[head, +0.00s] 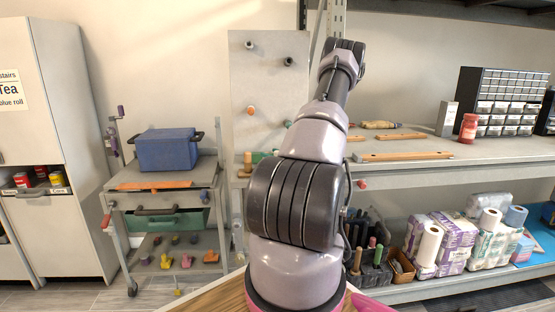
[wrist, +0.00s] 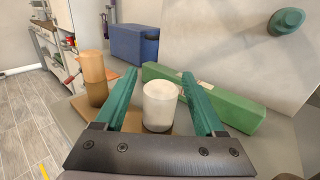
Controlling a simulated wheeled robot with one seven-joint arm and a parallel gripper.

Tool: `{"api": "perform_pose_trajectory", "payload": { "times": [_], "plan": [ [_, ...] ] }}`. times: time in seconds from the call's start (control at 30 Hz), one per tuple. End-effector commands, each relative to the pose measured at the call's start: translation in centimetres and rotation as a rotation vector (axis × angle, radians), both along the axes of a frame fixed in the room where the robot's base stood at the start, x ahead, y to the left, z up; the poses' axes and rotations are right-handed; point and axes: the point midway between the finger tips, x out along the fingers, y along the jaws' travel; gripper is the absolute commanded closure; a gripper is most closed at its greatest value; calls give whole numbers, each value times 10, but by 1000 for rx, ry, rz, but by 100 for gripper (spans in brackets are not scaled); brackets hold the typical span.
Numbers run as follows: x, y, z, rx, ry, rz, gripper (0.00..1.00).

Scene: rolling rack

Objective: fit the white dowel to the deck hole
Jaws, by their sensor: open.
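The white dowel (wrist: 160,106) stands upright in the wrist view, between the two green fingers of my gripper (wrist: 159,76). The fingers are open, with a visible gap on either side of the dowel. Its foot meets a tan wooden piece (wrist: 133,122), partly hidden by the fingers and the gripper body. I cannot make out a deck hole in either view, nor tell whether the dowel sits in one. In the head view my arm hides the gripper and the white dowel.
A wooden cylinder (wrist: 93,78) stands left of the left finger. A long green block (wrist: 222,103) lies behind the dowel, close to the right finger. An upright grey panel (head: 270,75) with pegs rises behind. A blue box (head: 166,150) sits on the cart at left.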

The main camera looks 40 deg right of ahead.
Motion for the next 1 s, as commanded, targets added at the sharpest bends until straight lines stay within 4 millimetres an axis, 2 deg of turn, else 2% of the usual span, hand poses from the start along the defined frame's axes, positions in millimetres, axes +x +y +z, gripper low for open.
{"api": "perform_pose_trajectory", "payload": {
  "times": [0.13, 0.17, 0.2, 0.33, 0.37, 0.73, 0.87, 1.0],
  "plan": [
    [0, 0, 0, 0, 0, 0, 29],
    [0, 0, 0, 0, 0, 0, 32],
    [0, 0, 0, 0, 0, 0, 48],
    [0, 0, 0, 0, 0, 0, 97],
    [0, 0, 0, 0, 0, 0, 100],
    [0, 0, 5, -1, 0, 1, 100],
    [0, 0, 18, -3, 0, 1, 100],
    [0, 0, 39, -5, -1, 1, 100]
  ]
}}
